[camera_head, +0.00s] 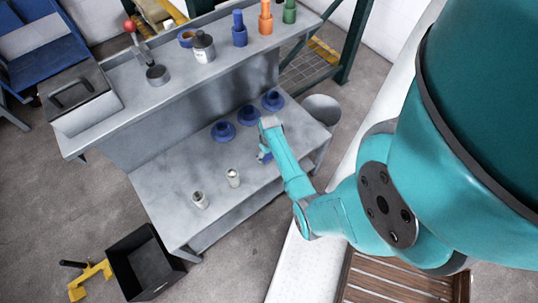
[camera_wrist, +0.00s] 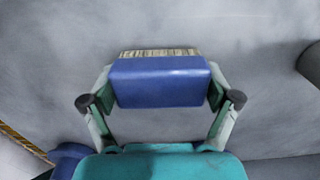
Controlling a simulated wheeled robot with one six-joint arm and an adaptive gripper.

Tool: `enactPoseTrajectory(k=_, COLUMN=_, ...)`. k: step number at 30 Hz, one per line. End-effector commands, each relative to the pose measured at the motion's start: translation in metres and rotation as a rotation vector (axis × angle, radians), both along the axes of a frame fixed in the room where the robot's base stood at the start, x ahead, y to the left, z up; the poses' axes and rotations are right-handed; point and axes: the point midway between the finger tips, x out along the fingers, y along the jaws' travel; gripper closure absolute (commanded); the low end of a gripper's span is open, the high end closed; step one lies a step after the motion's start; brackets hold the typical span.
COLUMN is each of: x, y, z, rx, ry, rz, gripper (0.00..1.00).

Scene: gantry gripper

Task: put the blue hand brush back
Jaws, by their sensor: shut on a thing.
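The blue hand brush (camera_wrist: 160,84) fills the middle of the wrist view, with a strip of pale bristles along its upper edge. My gripper (camera_wrist: 160,92) is shut on it, one finger at each end of the blue block. In the head view only a small blue part of the brush (camera_head: 264,157) shows beside my gripper (camera_head: 268,150), over the lower grey bench top (camera_head: 165,190). I cannot tell whether the brush touches the bench.
Several blue round pieces (camera_head: 222,132) stand on the bench near my gripper. Two small metal cans (camera_head: 233,178) stand nearer the front. Blue, orange (camera_head: 266,18) and green bottles stand on the upper shelf (camera_head: 135,107). A black crate (camera_head: 118,265) is on the floor.

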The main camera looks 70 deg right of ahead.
Motion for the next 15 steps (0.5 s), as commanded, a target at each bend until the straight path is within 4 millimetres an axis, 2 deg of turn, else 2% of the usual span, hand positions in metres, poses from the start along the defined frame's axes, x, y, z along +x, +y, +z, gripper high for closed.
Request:
enactPoseTrajectory(k=12, x=0.0004, y=-0.0005, z=-0.0043, rx=-0.001, ry=-0.001, rz=0.000, gripper=0.50)
enactPoseTrajectory(k=13, x=0.0004, y=-0.0005, z=-0.0040, rx=-0.001, ry=-0.001, rz=0.000, gripper=0.05)
enactPoseTrajectory(k=14, x=0.0004, y=-0.0005, z=-0.0039, rx=-0.001, ry=-0.001, rz=0.000, gripper=0.00)
enactPoseTrajectory(k=15, x=0.0003, y=-0.0004, z=-0.0040, rx=-0.001, ry=-0.001, rz=0.000, gripper=0.00)
